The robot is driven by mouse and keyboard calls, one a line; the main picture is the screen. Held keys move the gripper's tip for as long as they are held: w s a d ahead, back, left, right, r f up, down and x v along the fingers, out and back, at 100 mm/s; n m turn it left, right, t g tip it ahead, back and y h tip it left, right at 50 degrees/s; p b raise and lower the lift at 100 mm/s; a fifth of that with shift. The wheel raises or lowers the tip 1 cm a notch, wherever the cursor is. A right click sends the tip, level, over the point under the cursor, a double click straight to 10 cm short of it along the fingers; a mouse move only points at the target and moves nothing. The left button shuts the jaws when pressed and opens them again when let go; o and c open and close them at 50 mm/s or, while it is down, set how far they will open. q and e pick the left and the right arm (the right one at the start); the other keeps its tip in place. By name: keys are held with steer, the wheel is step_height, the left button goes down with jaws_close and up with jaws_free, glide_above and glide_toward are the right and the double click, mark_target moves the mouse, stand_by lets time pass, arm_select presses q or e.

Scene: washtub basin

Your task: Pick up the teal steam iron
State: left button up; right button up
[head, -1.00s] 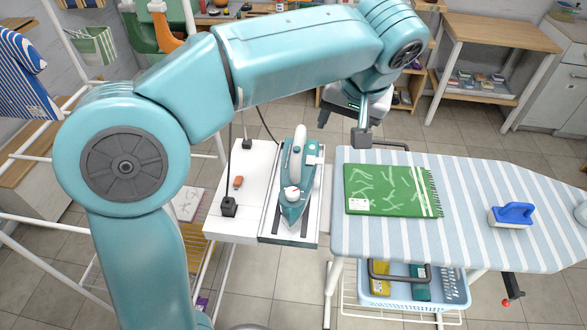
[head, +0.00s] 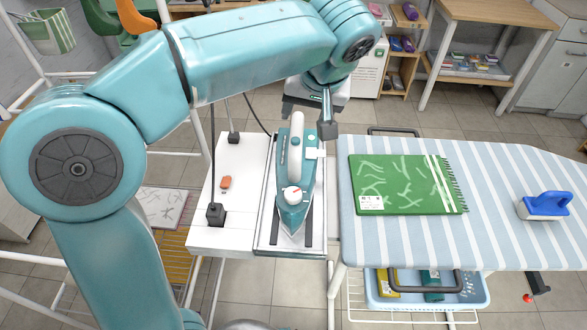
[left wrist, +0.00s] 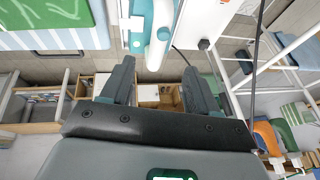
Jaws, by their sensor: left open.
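The teal steam iron (head: 293,208) with a white handle stands on a white shelf (head: 205,236), left of the ironing board, its pointed tip toward me. In the left wrist view, its white handle (left wrist: 157,38) shows at the top, beyond the fingertips. My left gripper (head: 311,122) is at the far end of the iron, with one finger showing just right of the handle. It also shows in the left wrist view (left wrist: 158,82), where its two fingers are wide apart with nothing between them. The other finger is hidden in the head view. My right gripper is not in view.
The striped ironing board (head: 500,240) stands to the right. Black cords rise beside the iron from plugs on the shelf. A light blue basket (head: 410,302) sits below the board.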

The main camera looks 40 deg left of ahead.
mark_target(297, 133)
arm_select(q)
steer(key=x, duration=0.4)
steer(key=shift+f, duration=0.25)
steer(key=x, duration=0.5)
steer(key=shift+w+a, duration=0.1)
steer(key=shift+w, duration=0.15)
jaws_close()
steer(key=shift+w+r, duration=0.1)
